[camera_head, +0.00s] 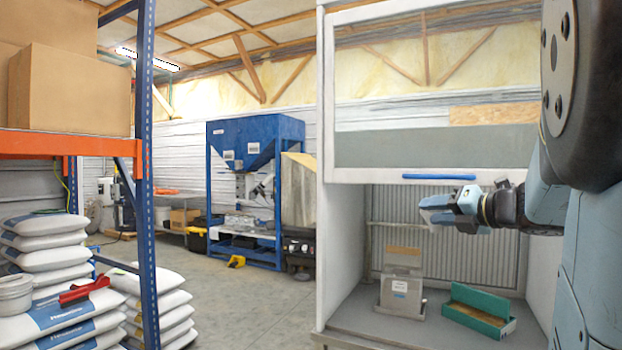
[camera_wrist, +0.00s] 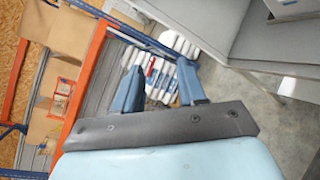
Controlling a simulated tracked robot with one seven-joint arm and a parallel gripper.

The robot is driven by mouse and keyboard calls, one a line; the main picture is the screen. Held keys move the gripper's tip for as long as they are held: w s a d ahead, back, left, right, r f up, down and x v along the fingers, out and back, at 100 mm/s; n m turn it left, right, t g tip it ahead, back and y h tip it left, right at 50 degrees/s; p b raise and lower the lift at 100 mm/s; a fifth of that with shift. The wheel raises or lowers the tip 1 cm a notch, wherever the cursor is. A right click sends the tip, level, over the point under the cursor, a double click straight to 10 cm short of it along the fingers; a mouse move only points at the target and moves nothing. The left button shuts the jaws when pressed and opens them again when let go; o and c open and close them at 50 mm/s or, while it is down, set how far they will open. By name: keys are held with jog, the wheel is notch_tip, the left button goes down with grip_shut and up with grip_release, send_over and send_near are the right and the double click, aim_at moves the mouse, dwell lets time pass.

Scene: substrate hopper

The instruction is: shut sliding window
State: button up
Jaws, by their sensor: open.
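The sliding window (camera_head: 385,147) is a white-framed clear pane on the front of a tall white cabinet. It stands raised, with the cabinet open below it. A blue handle (camera_head: 438,176) runs along its bottom rail. My gripper (camera_head: 428,210) is in front of the opening, a little below the handle and apart from it in the picture. Its jaws point left. In the wrist view my gripper (camera_wrist: 160,82) shows two blue fingers spread apart with nothing between them. The handle is not seen in the wrist view.
Inside the cabinet are a grey metal box (camera_head: 401,290) and a green tray (camera_head: 478,312) on the grey worktop (camera_head: 370,325). A blue hopper (camera_head: 255,140) stands at the back. A rack (camera_head: 146,200) with white sacks (camera_head: 50,240) is at left. The floor between is clear.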

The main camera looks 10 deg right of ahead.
aim_at(438, 178)
jog(key=w+d+r+m+t+h, duration=0.1)
jog(key=d+r+m+t+h, duration=0.3)
jog(key=d+m, duration=0.6)
jog(key=shift+y, duration=0.5)
jog(key=x, duration=0.4)
jog(key=r+x, duration=0.1)
jog(key=x, duration=0.4)
jog(key=d+x, duration=0.1)
jog(key=x, duration=0.3)
jog(key=shift+w+a+r, duration=0.1)
jog(key=shift+w+r, duration=0.1)
jog(key=shift+w, duration=0.15)
jog(key=shift+n, duration=0.3)
grip_shut()
